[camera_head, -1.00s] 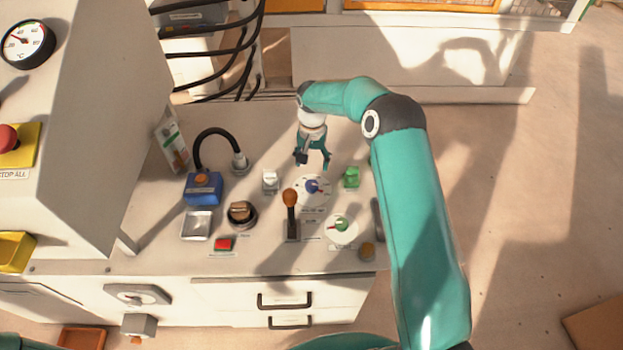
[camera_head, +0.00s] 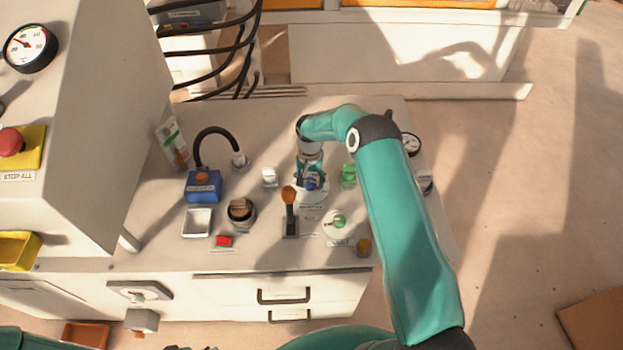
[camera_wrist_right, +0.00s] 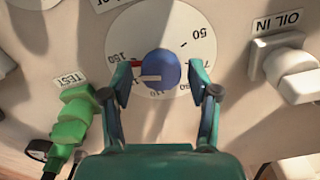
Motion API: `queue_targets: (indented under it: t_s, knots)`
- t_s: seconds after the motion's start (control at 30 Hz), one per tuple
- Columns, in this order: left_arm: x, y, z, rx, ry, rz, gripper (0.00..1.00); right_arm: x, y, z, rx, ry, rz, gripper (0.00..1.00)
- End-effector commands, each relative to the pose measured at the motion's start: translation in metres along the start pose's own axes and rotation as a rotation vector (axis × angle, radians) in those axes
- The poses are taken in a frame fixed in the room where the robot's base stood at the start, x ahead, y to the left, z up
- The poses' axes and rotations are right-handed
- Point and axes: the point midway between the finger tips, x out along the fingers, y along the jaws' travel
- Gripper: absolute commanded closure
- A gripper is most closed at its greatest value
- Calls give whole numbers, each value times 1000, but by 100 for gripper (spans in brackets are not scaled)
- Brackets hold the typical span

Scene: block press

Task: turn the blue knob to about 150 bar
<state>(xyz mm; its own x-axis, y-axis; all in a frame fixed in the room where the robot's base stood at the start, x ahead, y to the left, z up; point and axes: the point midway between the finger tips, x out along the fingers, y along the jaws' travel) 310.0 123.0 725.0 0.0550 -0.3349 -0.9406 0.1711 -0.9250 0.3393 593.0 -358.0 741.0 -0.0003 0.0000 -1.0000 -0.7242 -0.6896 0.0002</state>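The blue knob (camera_wrist_right: 163,70) sits at the centre of a round white dial (camera_wrist_right: 150,30) in the right wrist view. A white pointer mark on the knob points left, just below the 150 mark and its red line. My right gripper (camera_wrist_right: 160,79) is open, with one finger on each side of the knob and a small gap visible on both sides. In the head view my right gripper (camera_head: 311,178) is low over the knob (camera_head: 311,185) and partly hides it. My left gripper is out of view.
A green TEST part (camera_wrist_right: 72,118) stands left of the dial in the wrist view, and a white OIL IN part (camera_wrist_right: 290,72) right. In the head view an orange-topped lever (camera_head: 289,210) stands close to the dial, with a green knob (camera_head: 339,221) nearby.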

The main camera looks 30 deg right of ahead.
Motion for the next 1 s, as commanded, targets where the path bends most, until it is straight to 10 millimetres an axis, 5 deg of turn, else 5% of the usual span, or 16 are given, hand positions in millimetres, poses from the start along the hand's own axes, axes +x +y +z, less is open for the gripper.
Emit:
queue_targets:
  t_s: [0.3,0.6,0.93,0.97,1.0]
  knots:
    - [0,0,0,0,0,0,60,0,0,0,0,-1,1,93]
    - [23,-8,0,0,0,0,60,3,1,-1,112,0,2,93]
    - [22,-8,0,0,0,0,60,0,2,0,133,-2,4,93]
    - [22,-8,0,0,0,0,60,0,2,0,133,-2,4,53]
    - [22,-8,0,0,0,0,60,0,2,0,133,-2,4,46]
